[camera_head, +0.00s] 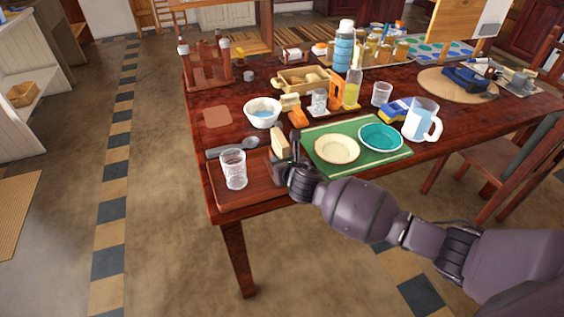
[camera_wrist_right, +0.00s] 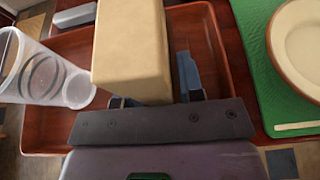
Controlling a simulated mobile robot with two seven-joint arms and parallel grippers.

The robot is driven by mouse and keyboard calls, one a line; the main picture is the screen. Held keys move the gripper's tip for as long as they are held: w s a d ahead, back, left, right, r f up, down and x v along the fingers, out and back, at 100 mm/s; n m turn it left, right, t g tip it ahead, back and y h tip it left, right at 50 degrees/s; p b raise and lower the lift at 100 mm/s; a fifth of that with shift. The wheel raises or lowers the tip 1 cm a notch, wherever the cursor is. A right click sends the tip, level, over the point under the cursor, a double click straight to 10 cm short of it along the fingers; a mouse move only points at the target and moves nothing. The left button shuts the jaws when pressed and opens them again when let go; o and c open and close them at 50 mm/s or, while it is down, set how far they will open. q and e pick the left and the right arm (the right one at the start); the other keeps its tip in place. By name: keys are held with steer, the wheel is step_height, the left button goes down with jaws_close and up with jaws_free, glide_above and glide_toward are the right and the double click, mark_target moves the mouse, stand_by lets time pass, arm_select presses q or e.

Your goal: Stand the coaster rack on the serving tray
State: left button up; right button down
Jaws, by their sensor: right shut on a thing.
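My right gripper (camera_head: 287,165) is shut on a tan, block-shaped piece, which I take to be the coaster rack (camera_head: 279,142). The rack looks upright in the head view, over the right part of the reddish-brown serving tray (camera_head: 262,180). In the wrist view the rack (camera_wrist_right: 131,45) fills the space between the fingers and hides part of the tray (camera_wrist_right: 213,50). I cannot tell whether its bottom touches the tray. A clear ribbed glass (camera_head: 234,169) stands on the tray, left of the rack; it also shows in the wrist view (camera_wrist_right: 40,72). My left gripper is not in view.
A green mat (camera_head: 312,132) with a cream plate (camera_head: 337,148) and a teal plate (camera_head: 380,137) lies right of the tray. A glass pitcher (camera_head: 421,119) stands farther right.

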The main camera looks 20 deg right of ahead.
steer(key=shift+r, duration=0.2)
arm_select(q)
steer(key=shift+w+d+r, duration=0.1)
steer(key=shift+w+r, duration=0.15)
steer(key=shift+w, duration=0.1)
arm_select(e)
steer(key=shift+f, duration=0.15)
steer(key=c, duration=0.8)
jaws_free()
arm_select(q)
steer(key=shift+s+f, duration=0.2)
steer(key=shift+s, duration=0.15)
arm_select(e)
steer(key=shift+o, duration=0.2)
